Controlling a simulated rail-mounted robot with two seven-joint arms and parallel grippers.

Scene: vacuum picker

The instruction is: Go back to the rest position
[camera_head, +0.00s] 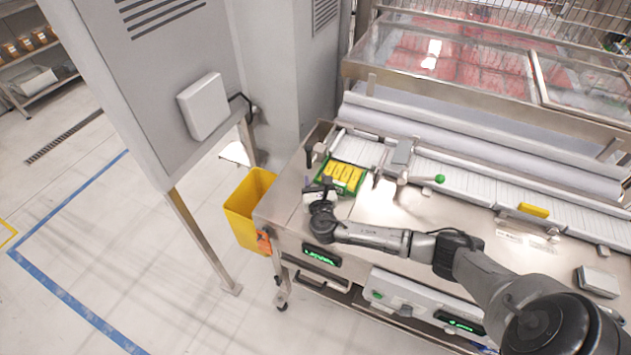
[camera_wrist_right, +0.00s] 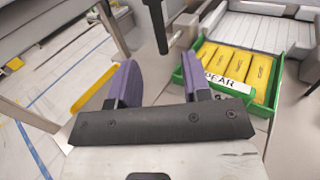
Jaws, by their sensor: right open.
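My right gripper (camera_head: 318,190) is over the left end of the steel worktop, just left of and in front of a green tray (camera_head: 358,190) of yellow packs. In the right wrist view its two purple fingers (camera_wrist_right: 158,85) stand apart with nothing between them. The green tray (camera_wrist_right: 273,104) lies to the right of the fingers there, with a white label reading PEAR, and several yellow packs (camera_wrist_right: 228,62) lie in it in a row. The right arm reaches in from the lower right. My left gripper is in neither view.
A yellow bin (camera_head: 240,208) stands on the floor at the worktop's left end. A grey cabinet (camera_head: 150,90) rises at the left. A small metal box (camera_head: 597,281) sits at the right.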

